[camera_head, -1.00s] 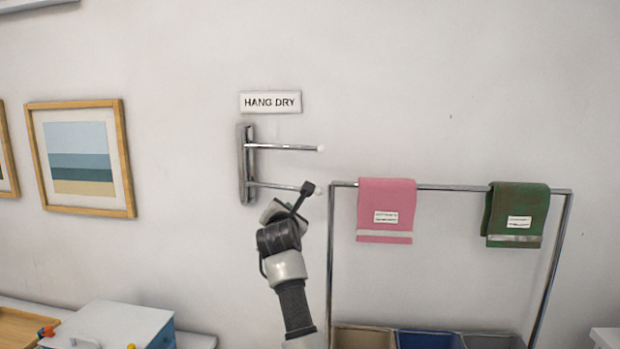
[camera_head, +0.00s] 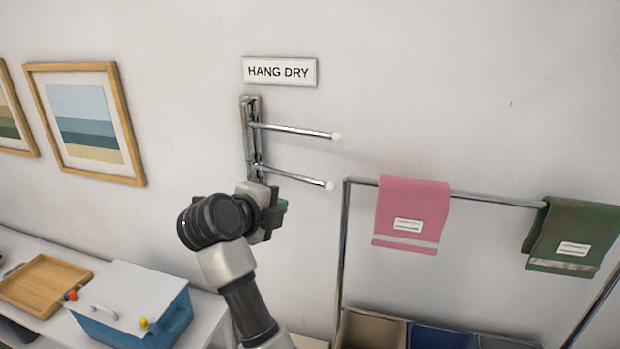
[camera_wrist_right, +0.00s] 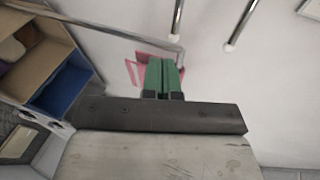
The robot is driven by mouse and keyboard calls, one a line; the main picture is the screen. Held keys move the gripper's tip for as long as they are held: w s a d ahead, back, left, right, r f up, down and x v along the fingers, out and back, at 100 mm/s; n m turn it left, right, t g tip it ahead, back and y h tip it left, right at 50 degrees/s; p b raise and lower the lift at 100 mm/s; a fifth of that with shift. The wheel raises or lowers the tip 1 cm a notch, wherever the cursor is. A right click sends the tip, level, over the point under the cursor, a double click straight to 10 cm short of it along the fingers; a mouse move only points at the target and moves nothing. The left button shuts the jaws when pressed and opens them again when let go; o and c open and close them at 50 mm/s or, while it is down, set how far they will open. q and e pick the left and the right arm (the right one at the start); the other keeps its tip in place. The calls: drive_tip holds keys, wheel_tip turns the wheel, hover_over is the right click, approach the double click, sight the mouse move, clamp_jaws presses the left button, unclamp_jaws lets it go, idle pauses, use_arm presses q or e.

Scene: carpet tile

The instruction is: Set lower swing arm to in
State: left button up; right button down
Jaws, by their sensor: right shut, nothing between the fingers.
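A chrome wall bracket (camera_head: 251,125) carries two swing arms with white end caps. The upper swing arm (camera_head: 295,130) and the lower swing arm (camera_head: 300,178) both stick out to the right. In the right wrist view the lower swing arm (camera_wrist_right: 178,18) is the left rod and the upper one (camera_wrist_right: 241,24) the right rod. My right gripper (camera_head: 282,206) is just below the lower arm in the head view, near its bracket half. Its green fingers (camera_wrist_right: 165,76) are together and empty, with the rods beyond them. Contact with the arm cannot be told. My left gripper is out of view.
A "HANG DRY" sign (camera_head: 280,71) is above the bracket. A chrome rail (camera_head: 490,199) with a pink towel (camera_head: 410,215) and a green towel (camera_head: 572,238) stands to the right, over several bins (camera_head: 372,330). A blue box (camera_head: 130,305) and wooden tray (camera_head: 45,287) are lower left.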

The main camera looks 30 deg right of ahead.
sight(291, 175)
drive_tip(key=r+p+x, duration=0.2)
drive_tip(key=p+x, duration=0.4)
drive_tip(key=x, duration=0.6)
drive_tip(key=shift+p+x, duration=0.3)
drive_tip(key=shift+x, duration=0.5)
drive_tip(key=shift+r, duration=0.1)
